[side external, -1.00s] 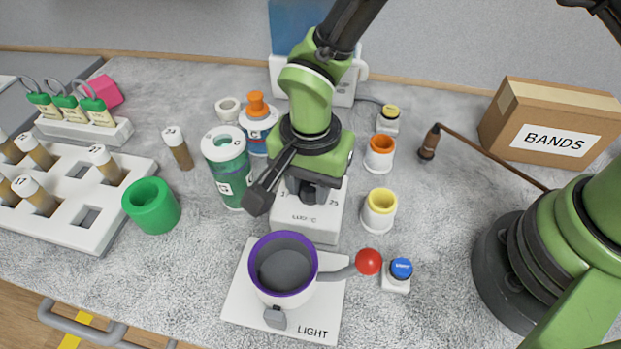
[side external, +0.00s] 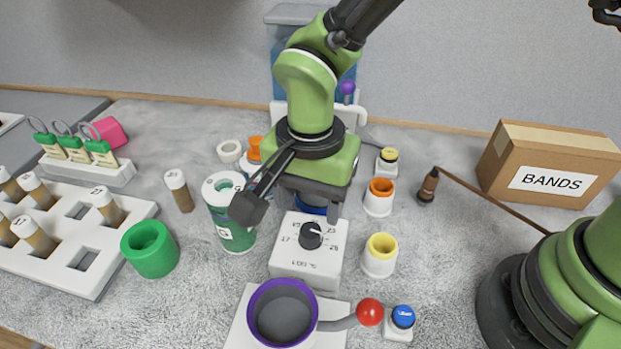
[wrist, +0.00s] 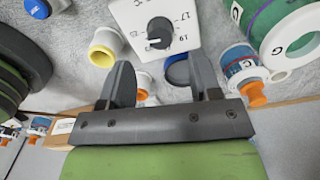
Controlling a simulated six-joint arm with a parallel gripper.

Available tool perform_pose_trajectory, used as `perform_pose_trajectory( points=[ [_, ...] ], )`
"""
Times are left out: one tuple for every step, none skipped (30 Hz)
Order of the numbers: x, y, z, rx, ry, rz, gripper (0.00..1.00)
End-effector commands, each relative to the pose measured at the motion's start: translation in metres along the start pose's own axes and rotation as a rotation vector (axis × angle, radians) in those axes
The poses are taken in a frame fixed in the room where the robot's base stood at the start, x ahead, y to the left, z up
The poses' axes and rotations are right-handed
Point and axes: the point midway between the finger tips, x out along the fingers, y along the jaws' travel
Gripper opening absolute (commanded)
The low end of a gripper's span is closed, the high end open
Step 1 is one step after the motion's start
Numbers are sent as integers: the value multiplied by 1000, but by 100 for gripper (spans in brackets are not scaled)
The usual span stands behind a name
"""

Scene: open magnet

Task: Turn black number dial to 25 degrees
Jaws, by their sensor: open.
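The black number dial (side external: 311,235) sits on top of a white box (side external: 305,266) with printed numbers around it. A white pointer mark on the dial faces right, toward a number on the right side of the face. The dial also shows in the wrist view (wrist: 160,32), beyond the fingertips and centred between them. My gripper (wrist: 168,75) is open and empty. In the side view my gripper (side external: 311,208) is above and behind the dial, apart from it. The exact angle of the dial is too small to read.
A white cup with purple rim (side external: 283,312) and a red ball handle (side external: 370,311) stand in front. A green-labelled jar (side external: 229,215) is left, a yellow-rimmed cup (side external: 380,255) and orange-rimmed cup (side external: 379,196) right. A blue button (side external: 403,317) is front right.

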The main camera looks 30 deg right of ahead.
Motion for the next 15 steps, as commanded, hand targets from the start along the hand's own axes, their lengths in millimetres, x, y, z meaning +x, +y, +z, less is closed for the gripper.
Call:
perform_pose_trajectory(
  points=[
    [-11, -1, 0, 0, 0, -6, 58],
    [-16, 0, 0, 0, 0, -5, 58],
    [-22, -1, 0, -1, 0, -5, 58],
    [-25, -1, 0, -1, 0, -4, 58],
    [-28, -1, 0, 0, 0, -4, 58],
    [-32, 0, 0, 0, 0, -3, 58],
    [-34, 0, 0, 0, 0, -2, 58],
    [-36, 0, 0, 0, 0, -1, 58],
    [-37, 0, 0, -1, 0, 0, 58],
    [-38, 0, 0, -1, 0, 0, 58],
    [-38, 0, 0, -1, 0, 0, 58],
    [-38, 0, 0, -1, 0, 0, 58],
    [-38, 0, 0, -1, 0, 1, 58],
    [-38, 0, 0, -1, 0, 1, 58],
    [-38, 0, 0, -1, 0, 1, 58]
  ],
)
